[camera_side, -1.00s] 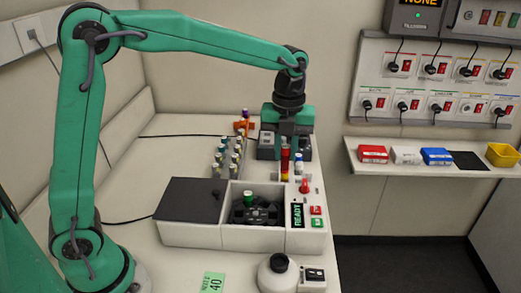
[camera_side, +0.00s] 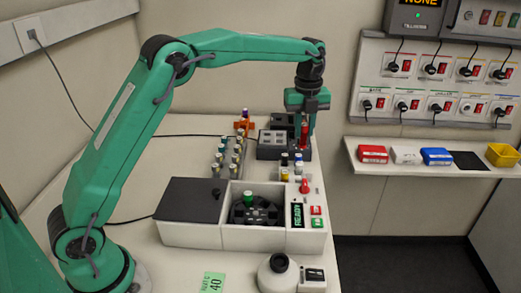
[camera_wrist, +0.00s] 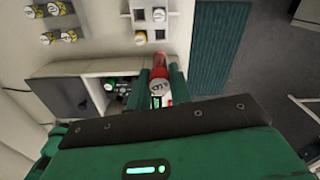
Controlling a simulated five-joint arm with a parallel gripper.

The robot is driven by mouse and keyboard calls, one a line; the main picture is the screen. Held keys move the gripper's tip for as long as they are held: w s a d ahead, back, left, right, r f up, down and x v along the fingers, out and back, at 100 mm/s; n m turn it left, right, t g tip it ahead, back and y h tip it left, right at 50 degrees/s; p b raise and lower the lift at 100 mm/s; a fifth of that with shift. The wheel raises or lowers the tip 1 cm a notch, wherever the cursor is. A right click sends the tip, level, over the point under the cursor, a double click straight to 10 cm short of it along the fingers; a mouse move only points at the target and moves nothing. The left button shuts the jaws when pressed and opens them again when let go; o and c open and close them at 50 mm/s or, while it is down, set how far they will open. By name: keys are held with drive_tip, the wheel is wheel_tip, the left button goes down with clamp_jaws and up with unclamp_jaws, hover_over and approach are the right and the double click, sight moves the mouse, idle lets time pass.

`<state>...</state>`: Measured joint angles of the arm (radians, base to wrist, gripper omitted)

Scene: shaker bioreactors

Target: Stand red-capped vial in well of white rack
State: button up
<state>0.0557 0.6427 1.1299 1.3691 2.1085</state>
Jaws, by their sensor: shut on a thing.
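The red-capped vial (camera_side: 304,135) is held upright in my gripper (camera_side: 306,118), raised in the air near the right edge of the bench. The white rack (camera_wrist: 149,26) lies beyond the fingers in the wrist view, apart from the vial.
The white machine (camera_side: 190,235) with a dark lid and open rotor bay stands in front; a green-capped vial (camera_side: 249,197) is in the bay. A rack of several vials (camera_side: 227,158) stands to the left. Dark block units (camera_side: 272,143) stand behind.

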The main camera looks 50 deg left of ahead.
sight(303, 147)
drive_tip(key=shift+w+a+f, duration=0.1)
drive_tip(key=shift+f, duration=3.5)
drive_tip(key=shift+f, duration=0.2)
drive_tip(key=shift+f, duration=2.15)
drive_tip(key=shift+f, duration=2.1)
drive_tip(key=o, duration=0.8)
drive_tip(key=shift+o, duration=0.2)
drive_tip(key=shift+r, duration=0.15)
